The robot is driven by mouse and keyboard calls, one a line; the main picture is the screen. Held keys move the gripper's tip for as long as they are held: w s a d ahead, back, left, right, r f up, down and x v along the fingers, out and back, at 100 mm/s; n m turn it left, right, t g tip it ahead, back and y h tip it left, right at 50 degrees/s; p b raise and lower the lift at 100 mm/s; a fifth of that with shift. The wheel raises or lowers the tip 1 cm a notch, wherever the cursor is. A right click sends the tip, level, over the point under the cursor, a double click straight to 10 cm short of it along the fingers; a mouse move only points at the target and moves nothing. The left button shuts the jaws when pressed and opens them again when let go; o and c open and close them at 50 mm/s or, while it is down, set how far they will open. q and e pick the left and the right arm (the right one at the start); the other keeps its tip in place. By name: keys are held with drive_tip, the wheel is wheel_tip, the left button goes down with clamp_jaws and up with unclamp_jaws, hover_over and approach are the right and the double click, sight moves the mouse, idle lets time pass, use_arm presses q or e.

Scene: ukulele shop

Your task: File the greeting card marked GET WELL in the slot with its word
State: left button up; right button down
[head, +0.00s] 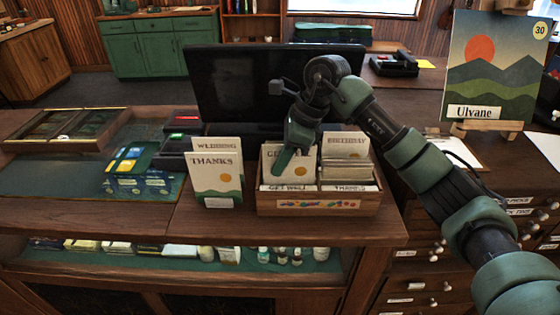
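The greeting card (305,160) with partly covered lettering, a G and E showing at its left, stands upright at the left of the wooden card box (318,207). It is just behind the GET WELL label (287,187); I cannot tell if its bottom is fully seated. My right gripper (284,160) is at this card, with a green finger in front of its face. The other finger is hidden, so I cannot tell whether it grips the card. The front right slot has a THANKS label (350,188). My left gripper is out of view.
A THANKS card (216,178) and a WEDDING card (217,145) stand left of the box. A dark monitor (235,90) is behind. The Ulvane picture (495,70) stands at right. Counter at front left is clear.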

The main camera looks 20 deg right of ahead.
drive_tip(key=shift+f, duration=0.5)
drive_tip(key=c, duration=1.6)
unclamp_jaws()
drive_tip(key=shift+o, duration=0.2)
drive_tip(key=b+v, duration=0.2)
drive_tip(key=v, duration=0.5)
drive_tip(key=shift+d+r, duration=0.2)
drive_tip(key=shift+r, duration=0.15)
drive_tip(key=shift+r, duration=0.1)
